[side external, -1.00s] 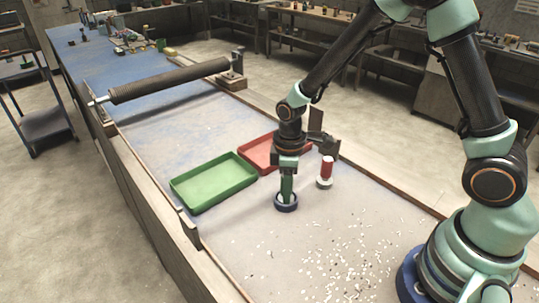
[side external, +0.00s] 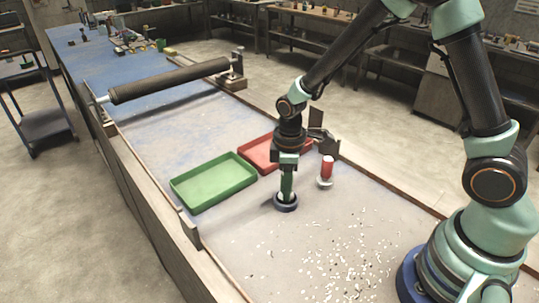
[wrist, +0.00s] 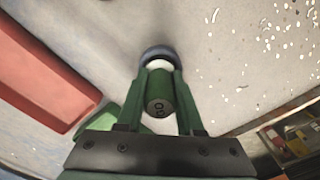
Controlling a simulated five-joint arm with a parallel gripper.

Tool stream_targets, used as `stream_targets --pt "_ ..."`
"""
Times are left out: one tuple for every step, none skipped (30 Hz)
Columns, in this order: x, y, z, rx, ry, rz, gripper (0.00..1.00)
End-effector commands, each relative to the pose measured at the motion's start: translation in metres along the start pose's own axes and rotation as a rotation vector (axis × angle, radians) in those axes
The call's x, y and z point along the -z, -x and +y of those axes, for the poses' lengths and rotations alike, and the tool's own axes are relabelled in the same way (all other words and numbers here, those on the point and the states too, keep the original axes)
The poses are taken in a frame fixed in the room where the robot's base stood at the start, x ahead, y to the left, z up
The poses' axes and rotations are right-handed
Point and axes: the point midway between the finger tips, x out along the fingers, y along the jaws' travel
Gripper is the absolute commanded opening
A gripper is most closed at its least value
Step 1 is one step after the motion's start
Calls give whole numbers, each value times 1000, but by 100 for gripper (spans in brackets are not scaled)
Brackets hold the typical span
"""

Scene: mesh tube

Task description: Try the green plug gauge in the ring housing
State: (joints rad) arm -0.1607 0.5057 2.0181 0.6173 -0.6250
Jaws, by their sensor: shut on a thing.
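The green plug gauge (wrist: 160,97) shows in the wrist view as a green handle marked "GO" with a white section beyond it. My gripper (wrist: 160,90) is shut on its handle, one finger on each side. In the side view my gripper (side external: 287,183) points straight down over the ring housing. The dark blue ring housing (side external: 286,206) sits on the bench directly below; its far rim also shows in the wrist view (wrist: 157,51). The white end is at the ring's opening; how deep it sits inside is hidden.
A red-handled gauge (side external: 327,167) stands on a pale base close to the right of my gripper. A green tray (side external: 213,203) lies to the left and a red tray (side external: 252,157) behind. White chips (side external: 345,255) litter the front. A long roller (side external: 170,80) spans the bench farther back.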

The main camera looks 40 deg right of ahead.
Motion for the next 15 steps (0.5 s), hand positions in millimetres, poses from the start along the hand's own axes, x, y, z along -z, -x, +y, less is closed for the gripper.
stream_targets --pt "0 3 0 -1 0 2 0" --pt "0 4 0 -1 0 2 0" --pt "0 6 0 -1 0 2 0" --pt "0 8 0 -1 0 2 0" --pt "0 9 0 -1 0 1 0" --pt "0 11 0 -1 0 1 0" --pt "0 12 0 -1 0 1 0" --pt "0 13 0 -1 0 2 0" --pt "0 15 0 -1 0 2 0" --pt "0 17 0 -1 0 2 0" --pt "0 18 0 -1 0 2 0" --pt "0 20 0 -1 0 1 0" --pt "0 21 0 -1 0 1 0" --pt "0 22 0 -1 0 1 0" --pt "0 24 0 -1 0 2 0"
